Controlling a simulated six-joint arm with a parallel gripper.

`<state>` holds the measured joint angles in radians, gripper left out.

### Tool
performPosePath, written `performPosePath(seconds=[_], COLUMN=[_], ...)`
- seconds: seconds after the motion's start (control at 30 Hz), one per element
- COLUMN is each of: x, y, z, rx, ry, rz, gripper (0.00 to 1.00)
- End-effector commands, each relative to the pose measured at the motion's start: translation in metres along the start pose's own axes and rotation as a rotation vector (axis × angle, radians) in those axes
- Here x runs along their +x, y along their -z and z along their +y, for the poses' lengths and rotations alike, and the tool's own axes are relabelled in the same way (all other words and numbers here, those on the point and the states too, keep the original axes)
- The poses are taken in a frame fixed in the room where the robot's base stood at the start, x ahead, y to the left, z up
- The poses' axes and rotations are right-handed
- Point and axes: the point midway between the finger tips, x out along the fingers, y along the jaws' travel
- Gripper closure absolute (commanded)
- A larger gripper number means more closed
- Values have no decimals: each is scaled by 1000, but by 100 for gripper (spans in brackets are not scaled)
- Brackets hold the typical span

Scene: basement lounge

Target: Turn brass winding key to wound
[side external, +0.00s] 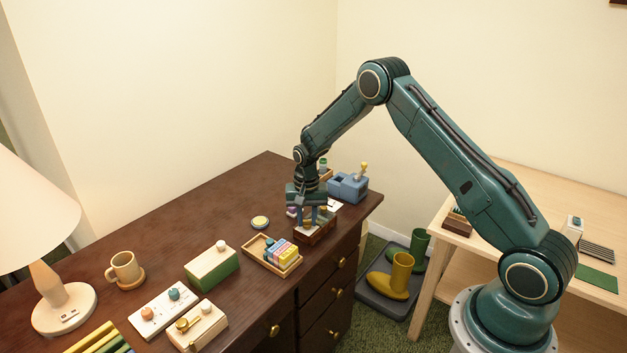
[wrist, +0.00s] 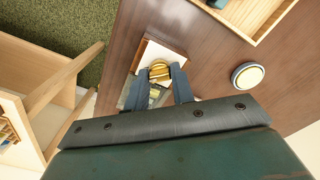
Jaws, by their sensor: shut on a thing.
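The brass winding key (wrist: 159,71) shows in the wrist view as a small rounded golden piece between my fingertips. It stands over the pale top of a small brown box (wrist: 150,52). The same dark brown box (side external: 318,234) sits near the desk's front edge in the side view. My gripper (side external: 312,222) points down over this box, and it also shows in the wrist view (wrist: 160,72), shut on the key. In the side view my fingers hide the key. Any wound marking is too small or hidden to read.
The dark desk (side external: 235,212) holds a tray of coloured blocks (side external: 257,256), a round yellow-topped disc (side external: 260,222), a blue box (side external: 350,188), a green box (side external: 212,268), a mug (side external: 124,268) and a lamp (side external: 62,305). Boots (side external: 401,275) stand on a floor tray.

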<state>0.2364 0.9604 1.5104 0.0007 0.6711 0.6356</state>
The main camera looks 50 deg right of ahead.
Motion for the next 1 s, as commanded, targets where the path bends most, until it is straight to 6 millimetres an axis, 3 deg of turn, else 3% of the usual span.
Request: performPosePath(seconds=[0.3, 0.83, 0.87, 0.97, 1.0], x=[0, 0, 0, 0, 0], y=[-1, 0, 0, 0, 0], z=[-1, -1, -1, -1, -1], rx=[158, 190, 190, 190, 190], ry=[1, 1, 1, 1, 1], rz=[-1, -1, -1, 0, 0], gripper=[98, 98, 72, 53, 53])
